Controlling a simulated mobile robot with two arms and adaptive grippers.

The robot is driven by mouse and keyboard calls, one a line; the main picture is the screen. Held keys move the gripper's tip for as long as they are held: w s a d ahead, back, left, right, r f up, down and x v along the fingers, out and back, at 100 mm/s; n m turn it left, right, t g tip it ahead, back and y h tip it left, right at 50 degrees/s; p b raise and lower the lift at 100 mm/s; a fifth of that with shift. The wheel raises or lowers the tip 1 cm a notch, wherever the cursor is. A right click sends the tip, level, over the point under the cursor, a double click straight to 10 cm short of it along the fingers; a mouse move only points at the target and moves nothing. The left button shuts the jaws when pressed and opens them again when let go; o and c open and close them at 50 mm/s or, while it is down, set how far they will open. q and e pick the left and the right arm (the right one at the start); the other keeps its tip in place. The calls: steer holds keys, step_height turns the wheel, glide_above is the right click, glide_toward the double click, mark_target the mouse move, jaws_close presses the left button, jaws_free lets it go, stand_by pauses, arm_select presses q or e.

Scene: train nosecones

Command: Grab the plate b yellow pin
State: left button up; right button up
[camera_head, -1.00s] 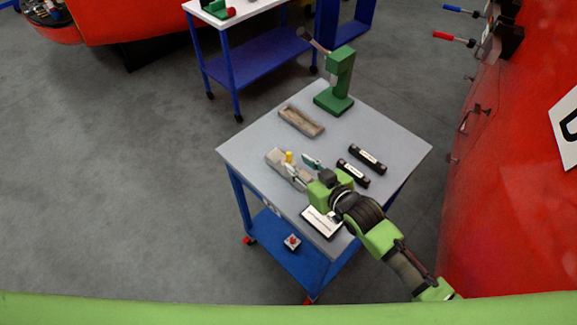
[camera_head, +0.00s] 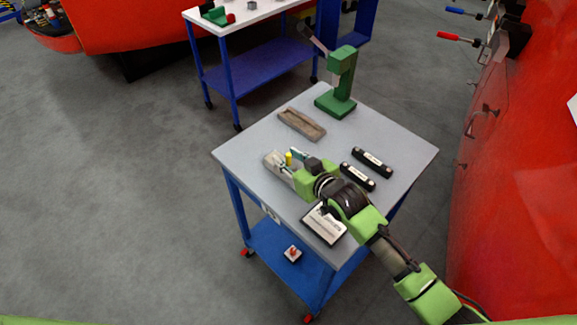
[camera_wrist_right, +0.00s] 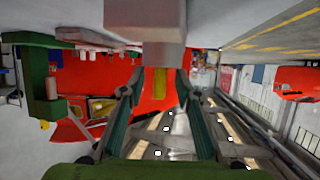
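The yellow pin (camera_head: 289,158) stands upright in a grey block-like plate (camera_head: 273,166) on the table's left side. In the right wrist view the pin (camera_wrist_right: 159,85) shows below the grey block (camera_wrist_right: 145,22), between my fingertips. My right gripper (camera_head: 294,163) is close to the pin with its fingers apart, one on each side. In the right wrist view the gripper (camera_wrist_right: 157,92) is open, and a gap shows beside the pin. The arm's green wrist hides part of the plate. My left gripper is not in view.
The grey table (camera_head: 245,150) also holds an empty tan tray (camera_head: 302,124), a green press (camera_head: 339,85), two black bars (camera_head: 372,162) and a framed sign (camera_head: 325,224). A red train body (camera_head: 515,180) stands at the right. Floor at the left is clear.

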jaws_close()
steer(key=shift+r, duration=0.1)
